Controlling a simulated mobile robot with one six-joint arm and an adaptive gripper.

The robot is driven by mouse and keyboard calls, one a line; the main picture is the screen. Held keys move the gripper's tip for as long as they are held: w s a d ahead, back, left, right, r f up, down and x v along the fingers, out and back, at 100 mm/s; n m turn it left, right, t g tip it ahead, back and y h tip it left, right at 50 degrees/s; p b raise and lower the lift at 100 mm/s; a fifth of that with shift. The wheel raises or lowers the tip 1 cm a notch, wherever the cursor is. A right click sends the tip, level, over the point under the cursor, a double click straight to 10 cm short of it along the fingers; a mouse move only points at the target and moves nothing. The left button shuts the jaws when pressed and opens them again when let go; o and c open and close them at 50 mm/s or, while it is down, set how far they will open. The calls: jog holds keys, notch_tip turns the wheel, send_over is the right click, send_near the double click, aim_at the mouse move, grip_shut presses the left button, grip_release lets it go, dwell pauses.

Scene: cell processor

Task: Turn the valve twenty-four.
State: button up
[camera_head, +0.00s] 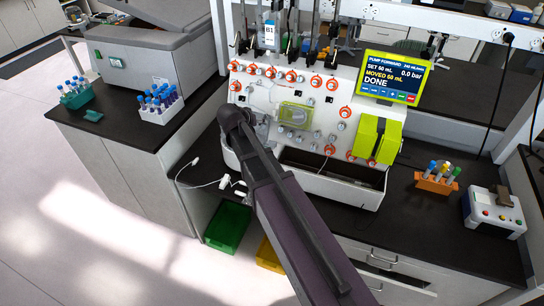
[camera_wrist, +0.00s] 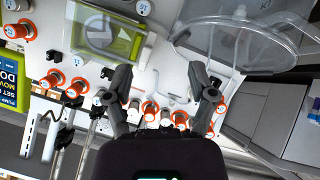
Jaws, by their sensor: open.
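The cell processor's white panel (camera_head: 262,98) carries many small valve knobs, several with orange rings. I cannot read which one is valve twenty-four. In the wrist view, a row of orange-ringed valves (camera_wrist: 150,108) shows low between and behind the fingers, with others (camera_wrist: 54,78) to the left. A pale knob (camera_wrist: 143,8) stands at the top. My gripper (camera_wrist: 160,72) is open and empty, its two fingers spread in front of the white panel. In the head view my arm reaches the panel's left part and hides the gripper and some valves.
The pump screen (camera_head: 391,76) reads "DONE", moved 60 mL, 0.0 bar. A yellow-green framed window (camera_head: 296,116) and yellow-green blocks (camera_head: 377,138) sit on the panel. A clear round vessel (camera_wrist: 235,42) is near my right finger. Tubes hang above. An orange rack (camera_head: 436,183) stands right.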

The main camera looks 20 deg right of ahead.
jog(key=s+d+f+g+y, duration=0.1)
jog(key=s+f+g, duration=0.1)
jog(key=s, duration=0.4)
jog(key=s+d+f+n+g+y, duration=0.1)
jog(key=s+f+y, duration=0.1)
jog(key=s, duration=0.4)
jog(key=shift+s+d+f+g, duration=0.15)
jog(key=shift+s+f+g, duration=0.2)
jog(key=shift+g, duration=0.05)
dwell(1.6)
